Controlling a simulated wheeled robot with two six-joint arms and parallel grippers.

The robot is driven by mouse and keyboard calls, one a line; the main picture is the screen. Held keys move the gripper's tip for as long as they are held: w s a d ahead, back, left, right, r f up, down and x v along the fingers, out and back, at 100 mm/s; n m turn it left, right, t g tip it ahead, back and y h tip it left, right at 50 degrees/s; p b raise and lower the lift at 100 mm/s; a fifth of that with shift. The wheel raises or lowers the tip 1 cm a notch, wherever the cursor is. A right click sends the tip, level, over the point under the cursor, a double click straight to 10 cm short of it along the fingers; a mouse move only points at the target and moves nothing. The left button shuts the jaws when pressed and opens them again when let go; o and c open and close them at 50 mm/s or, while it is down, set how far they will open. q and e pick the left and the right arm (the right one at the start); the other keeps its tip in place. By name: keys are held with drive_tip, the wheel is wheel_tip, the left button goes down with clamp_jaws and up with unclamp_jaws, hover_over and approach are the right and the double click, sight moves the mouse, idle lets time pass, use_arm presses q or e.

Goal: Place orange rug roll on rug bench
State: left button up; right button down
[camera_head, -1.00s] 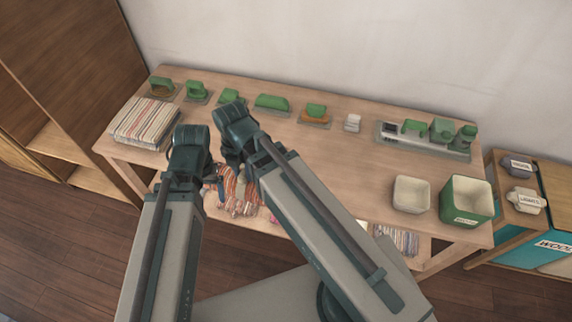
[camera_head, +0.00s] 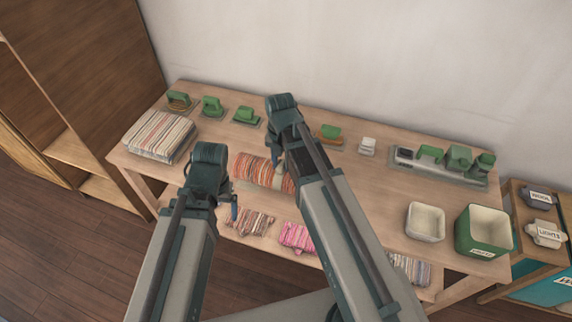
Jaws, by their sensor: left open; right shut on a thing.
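The orange striped rug roll (camera_head: 258,171) shows between my two arms, lying across the front part of the rug bench (camera_head: 350,178) in the picture. My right gripper (camera_head: 281,167) is shut on its right end, partly hidden by my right arm. I cannot tell whether the roll touches the bench top or hangs just above it. My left gripper (camera_head: 233,210) is open and empty, below and left of the roll, near the bench's front edge.
A striped rug stack (camera_head: 160,136) fills the bench's left end. Green-handled tools (camera_head: 212,106) line the back. A white bin (camera_head: 425,222) and a green bin (camera_head: 484,231) stand at right. Rolls, including a pink one (camera_head: 297,237), lie on the shelf below. The bench middle is clear.

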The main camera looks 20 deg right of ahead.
drive_tip(key=shift+w+d, duration=0.6)
drive_tip(key=shift+w+d+f, duration=0.1)
drive_tip(key=shift+w+d, duration=0.15)
drive_tip(key=shift+w, duration=0.05)
drive_tip(key=f+b, duration=0.1)
drive_tip(key=b, duration=0.1)
drive_tip(key=f+b, duration=0.1)
drive_tip(key=f, duration=0.1)
drive_tip(key=shift+w+d+f+b, duration=0.2)
drive_tip(key=shift+f+b, duration=0.05)
drive_tip(key=shift+b, duration=0.1)
drive_tip(key=shift+f, duration=0.1)
drive_tip(key=shift+f, duration=0.1)
drive_tip(key=c, duration=0.6)
unclamp_jaws()
drive_tip(key=shift+o, duration=0.2)
drive_tip(key=shift+r, duration=0.2)
